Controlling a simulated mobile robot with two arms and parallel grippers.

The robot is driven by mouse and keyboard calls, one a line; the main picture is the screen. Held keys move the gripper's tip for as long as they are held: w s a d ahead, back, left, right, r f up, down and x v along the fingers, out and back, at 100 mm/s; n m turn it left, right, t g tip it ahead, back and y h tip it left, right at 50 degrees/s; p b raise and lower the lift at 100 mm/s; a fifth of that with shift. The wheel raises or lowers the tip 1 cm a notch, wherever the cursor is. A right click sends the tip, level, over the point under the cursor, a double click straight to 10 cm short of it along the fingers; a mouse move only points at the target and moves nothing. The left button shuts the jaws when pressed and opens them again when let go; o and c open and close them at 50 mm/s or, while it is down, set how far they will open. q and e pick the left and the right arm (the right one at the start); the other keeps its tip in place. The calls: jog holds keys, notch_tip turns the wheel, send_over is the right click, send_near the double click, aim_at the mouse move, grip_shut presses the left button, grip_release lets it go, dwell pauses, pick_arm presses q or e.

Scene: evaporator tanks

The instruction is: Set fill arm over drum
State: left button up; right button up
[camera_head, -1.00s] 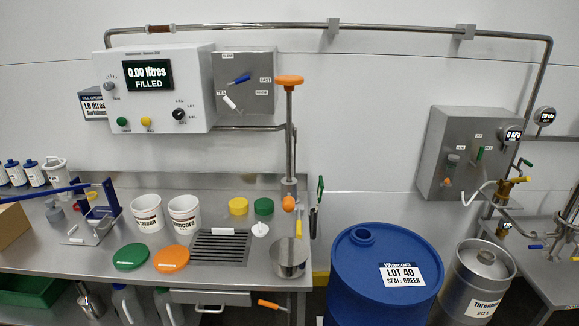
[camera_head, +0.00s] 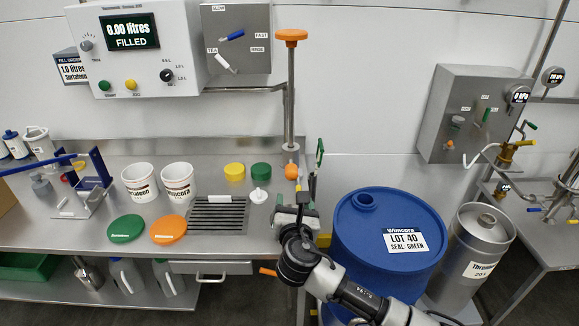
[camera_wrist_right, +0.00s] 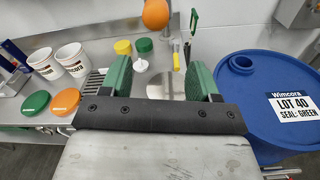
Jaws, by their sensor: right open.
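The blue drum (camera_head: 385,262) stands on the floor right of the bench, labelled LOT 40, SEAL: GREEN. Its round top opening (camera_head: 365,201) faces up; the drum also shows in the right wrist view (camera_wrist_right: 245,115). The fill arm post (camera_head: 290,105) rises at the bench's right end, with an orange cap on top and an orange ball (camera_head: 291,171) low down. The ball shows above the fingers in the wrist view (camera_wrist_right: 155,13). My right gripper (camera_head: 297,202) is open and empty, in front of and below the ball, left of the drum. The left gripper is out of view.
The steel bench (camera_head: 85,235) holds white tubs, lids, caps and a drain grate (camera_head: 217,214). A control box (camera_head: 135,45) hangs above, reading 0.00 litres. A steel keg (camera_head: 478,250) stands right of the drum. My right arm hides part of the drum's front and bench edge.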

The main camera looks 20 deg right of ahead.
aim_at(292, 177)
jog(key=shift+n+t, duration=0.3)
jog(key=x, duration=0.3)
jog(key=r+x, duration=0.1)
jog(key=x, duration=0.3)
jog(key=r+p+x, duration=0.1)
jog(key=x, duration=0.2)
jog(key=shift+w+r, duration=0.2)
jog(key=shift+r, duration=0.05)
grip_shut()
